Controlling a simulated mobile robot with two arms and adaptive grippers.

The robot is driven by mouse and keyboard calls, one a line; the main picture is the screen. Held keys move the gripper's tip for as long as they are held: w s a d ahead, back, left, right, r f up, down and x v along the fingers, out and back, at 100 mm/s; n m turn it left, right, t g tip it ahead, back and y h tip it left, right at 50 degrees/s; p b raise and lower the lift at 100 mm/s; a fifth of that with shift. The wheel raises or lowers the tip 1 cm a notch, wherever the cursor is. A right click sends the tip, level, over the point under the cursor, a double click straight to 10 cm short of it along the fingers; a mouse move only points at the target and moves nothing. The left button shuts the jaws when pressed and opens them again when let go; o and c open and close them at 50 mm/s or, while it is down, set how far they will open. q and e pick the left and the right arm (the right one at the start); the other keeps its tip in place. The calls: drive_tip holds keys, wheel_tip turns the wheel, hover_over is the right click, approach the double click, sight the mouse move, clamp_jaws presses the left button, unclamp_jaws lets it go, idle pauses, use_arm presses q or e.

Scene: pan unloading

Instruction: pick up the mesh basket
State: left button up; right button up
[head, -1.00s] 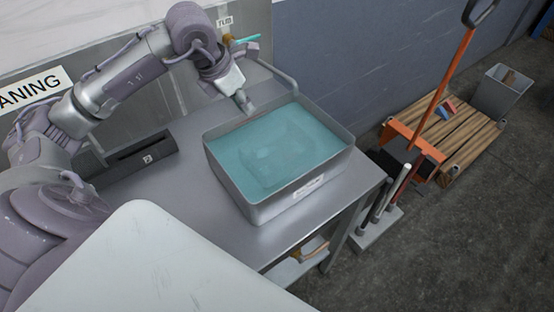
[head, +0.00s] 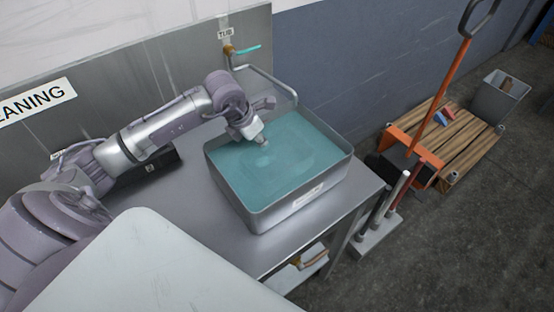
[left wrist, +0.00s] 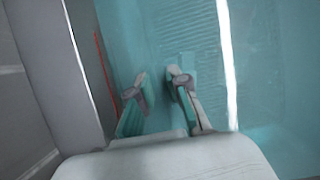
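The mesh basket shows only as a faint ribbed shape under the teal water, in the left wrist view (left wrist: 185,35); its outline is blurred. The grey tub (head: 262,215) on the metal table holds the water. My left gripper (head: 263,145) reaches down over the tub's back left part, at the water. In the left wrist view the two fingers of my left gripper (left wrist: 160,84) stand apart with a gap between them and look tinted by the water. I see nothing clearly held between them. Whether they touch the basket I cannot tell. My right gripper is not in view.
A tap (head: 240,55) with a teal handle and a curved spout stands behind the tub. A dark box (head: 150,165) lies on the table (head: 215,225) left of the tub. Brushes (head: 385,210) stand right of the table, near a wooden pallet (head: 465,150) and a grey bin (head: 500,97).

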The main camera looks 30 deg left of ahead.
use_arm(q)
drive_tip(key=shift+x, duration=1.35)
clamp_jaws()
drive_tip(key=shift+r, duration=0.15)
